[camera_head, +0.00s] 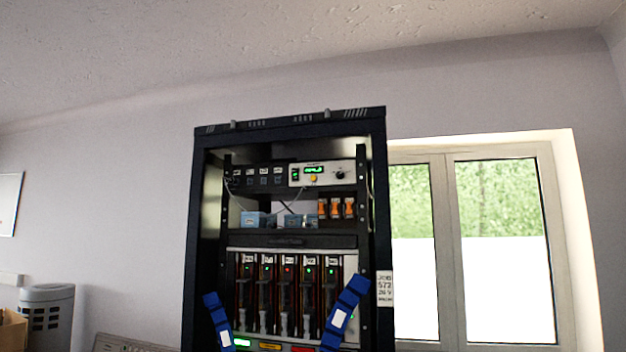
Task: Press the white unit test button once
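The white unit (323,174) is a pale panel in the upper part of the black rack, with a lit green display. A small yellow round button (313,179) sits below the display, and a black knob (340,175) is to its right. Its labels are too small to read, so I cannot tell which control is the test button. I make out no gripper fingers in this view. Nothing visible touches the white unit.
The open-fronted black rack (190,235) has side posts. Below the unit are light-blue boxes (254,219), orange parts (335,208) and several slotted modules. A window (447,250) is at right.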

